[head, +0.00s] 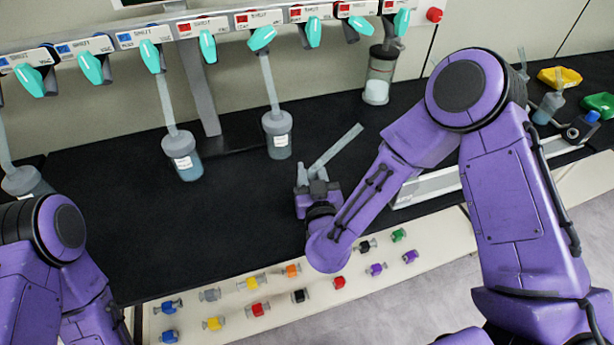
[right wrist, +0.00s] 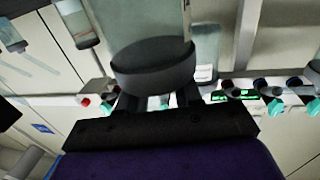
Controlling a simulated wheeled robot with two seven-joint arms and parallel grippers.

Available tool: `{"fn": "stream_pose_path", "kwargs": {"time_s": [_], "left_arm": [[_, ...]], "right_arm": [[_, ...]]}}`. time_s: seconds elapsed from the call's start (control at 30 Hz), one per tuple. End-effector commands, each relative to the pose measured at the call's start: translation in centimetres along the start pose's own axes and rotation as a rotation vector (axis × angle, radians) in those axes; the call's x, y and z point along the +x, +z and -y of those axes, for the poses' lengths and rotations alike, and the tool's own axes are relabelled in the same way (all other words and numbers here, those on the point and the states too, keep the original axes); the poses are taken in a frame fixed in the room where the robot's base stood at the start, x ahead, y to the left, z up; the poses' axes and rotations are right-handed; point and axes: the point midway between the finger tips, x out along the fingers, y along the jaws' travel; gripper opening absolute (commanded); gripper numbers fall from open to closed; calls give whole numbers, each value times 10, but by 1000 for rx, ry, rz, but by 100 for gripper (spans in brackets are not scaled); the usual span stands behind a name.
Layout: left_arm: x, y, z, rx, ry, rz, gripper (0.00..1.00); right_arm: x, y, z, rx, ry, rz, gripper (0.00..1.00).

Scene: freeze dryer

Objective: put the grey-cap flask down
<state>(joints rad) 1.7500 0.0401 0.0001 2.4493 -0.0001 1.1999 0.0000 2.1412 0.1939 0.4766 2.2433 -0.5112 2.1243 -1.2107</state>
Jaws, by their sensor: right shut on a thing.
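My right gripper (head: 318,188) is above the black bench top in the middle of the head view. It is shut on the grey-cap flask, whose pale grey angled tube (head: 338,150) sticks up to the right. Most of the flask is hidden behind the gripper in the head view. In the right wrist view, the dark grey cap (right wrist: 153,68) fills the space in front of the fingers, with the clear flask body (right wrist: 148,22) beyond it. I cannot tell whether the flask touches the bench. My left gripper is out of view; only my left arm shows at lower left.
Several flasks hang from a manifold (head: 215,27) with turquoise valves, including two nearby (head: 183,158) (head: 277,137). A flask with white contents (head: 378,82) is at the back. Coloured fittings line the pale front ledge (head: 230,297). The black bench (head: 110,205) is clear at left.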

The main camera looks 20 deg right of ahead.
Motion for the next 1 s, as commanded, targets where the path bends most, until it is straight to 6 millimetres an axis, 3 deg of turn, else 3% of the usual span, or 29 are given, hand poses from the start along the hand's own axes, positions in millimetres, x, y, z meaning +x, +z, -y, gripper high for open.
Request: {"fn": "stream_pose_path", "kwargs": {"time_s": [0.23,0.27,0.3,0.33,0.63,0.77,1.0], "left_arm": [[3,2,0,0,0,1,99],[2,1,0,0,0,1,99],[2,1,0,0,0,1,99],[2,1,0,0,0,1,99],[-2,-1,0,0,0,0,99],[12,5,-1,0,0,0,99],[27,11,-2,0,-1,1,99]], "right_arm": [[0,5,0,-1,-1,1,0],[0,4,0,-1,-1,1,40],[0,3,0,-1,-1,1,53],[0,3,1,-1,-1,1,60],[-2,-2,2,0,-4,3,60],[-29,4,3,-5,-11,3,60],[-95,1,3,-7,-9,0,60]]}}
